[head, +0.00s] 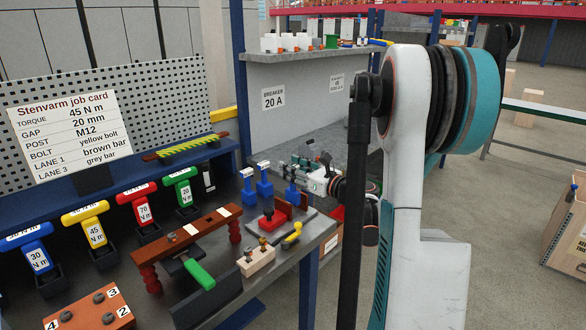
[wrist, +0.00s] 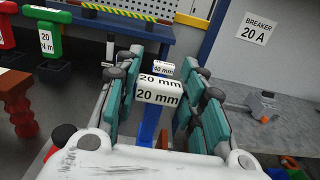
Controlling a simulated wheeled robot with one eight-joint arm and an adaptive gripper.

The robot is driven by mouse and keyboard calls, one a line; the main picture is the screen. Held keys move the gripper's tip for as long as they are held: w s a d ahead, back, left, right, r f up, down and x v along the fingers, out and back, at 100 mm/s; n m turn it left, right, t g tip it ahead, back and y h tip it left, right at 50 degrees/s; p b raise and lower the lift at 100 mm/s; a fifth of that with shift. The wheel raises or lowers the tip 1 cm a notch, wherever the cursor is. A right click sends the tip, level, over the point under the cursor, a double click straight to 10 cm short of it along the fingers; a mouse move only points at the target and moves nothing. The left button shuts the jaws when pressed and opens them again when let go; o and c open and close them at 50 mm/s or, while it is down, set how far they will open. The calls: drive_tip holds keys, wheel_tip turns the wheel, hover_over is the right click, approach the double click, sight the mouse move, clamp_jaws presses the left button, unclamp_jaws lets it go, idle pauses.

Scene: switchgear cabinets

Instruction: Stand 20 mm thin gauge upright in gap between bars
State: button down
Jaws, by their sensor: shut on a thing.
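My gripper (head: 308,176) is at the right part of the bench in the head view. In the wrist view its teal-padded fingers (wrist: 160,88) are shut on a gauge with a white head marked 20 mm (wrist: 158,95) and a blue stem. In the head view a blue stem (head: 292,194) shows below my gripper; its head is hidden. A 40 mm gauge (wrist: 163,68) stands beyond it. The brown bar (head: 190,243) lies on red posts to the left, apart from my gripper. A dark grey bar (head: 207,300) lies nearer, with a green handle (head: 198,273) between them.
Two blue gauges (head: 256,182) with white heads stand left of my gripper. A red clamp-like piece (head: 272,218), a wooden block with bolts (head: 257,260) and a yellow tool (head: 292,235) lie in front. Coloured torque handles (head: 137,205) stand along the back left. A grey cabinet wall (head: 300,95) rises behind.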

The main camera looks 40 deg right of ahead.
sight(293, 190)
drive_tip(key=shift+f+b, duration=0.65)
drive_tip(key=shift+f, duration=1.05)
drive_tip(key=c, duration=1)
unclamp_jaws()
drive_tip(key=shift+o, duration=0.2)
drive_tip(key=s, duration=1.2)
drive_tip(key=shift+d, duration=0.45)
